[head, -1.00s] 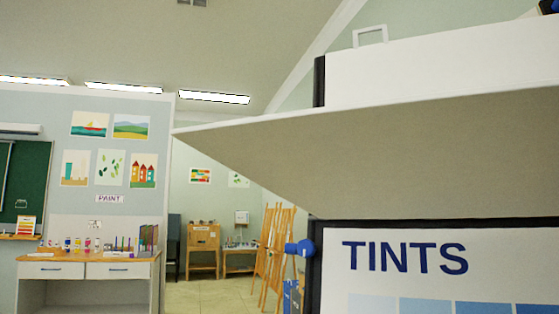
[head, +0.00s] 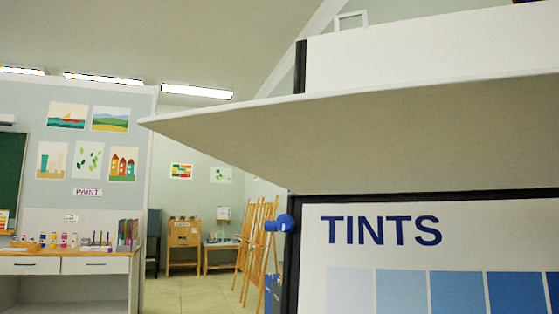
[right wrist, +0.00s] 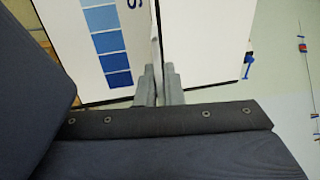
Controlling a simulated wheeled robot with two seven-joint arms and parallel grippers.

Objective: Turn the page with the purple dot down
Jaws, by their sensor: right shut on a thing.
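A lifted page (head: 370,140) sticks out from the flip chart in the head view, its plain beige underside showing. The uncovered sheet (head: 480,225) below reads "TINTS" over a row of blue swatches. In the right wrist view my right gripper (right wrist: 160,78) is shut on the thin edge of the lifted page (right wrist: 156,35). The swatch sheet (right wrist: 80,40) lies left of the page there, and a white surface (right wrist: 205,45) lies to its right. No purple dot is visible. My left gripper is out of view.
A blue knob (head: 284,223) sits on the dark frame (head: 292,255) of the chart stand. Wooden easels (head: 258,235) and a paint table (head: 65,253) stand farther back at left. Open floor (head: 195,293) lies between.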

